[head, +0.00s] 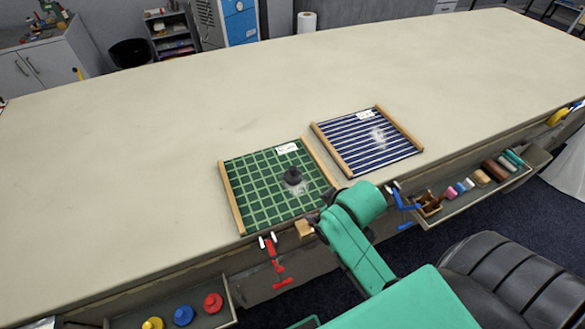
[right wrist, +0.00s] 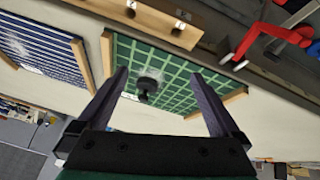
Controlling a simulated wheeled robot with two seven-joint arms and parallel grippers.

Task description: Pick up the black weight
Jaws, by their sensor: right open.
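The black weight (head: 293,176) stands on the green gridded cloth board (head: 262,205) with wooden side bars, right of the board's middle. In the right wrist view the weight (right wrist: 147,88) shows between the two dark fingers, farther off and apart from them. My right gripper (right wrist: 160,78) is open and empty. In the head view its arm reaches in from the lower right, and its hand is near the board's front right corner, mostly hidden behind the green wrist. My left gripper is not in view.
A blue striped board (head: 366,143) lies to the right of the green one. Red clamps (head: 275,262) and blue clamps (head: 402,198) hang at the table's front edge. An open drawer (head: 478,186) holds spools; another holds coloured knobs (head: 183,315). The table's left side is clear.

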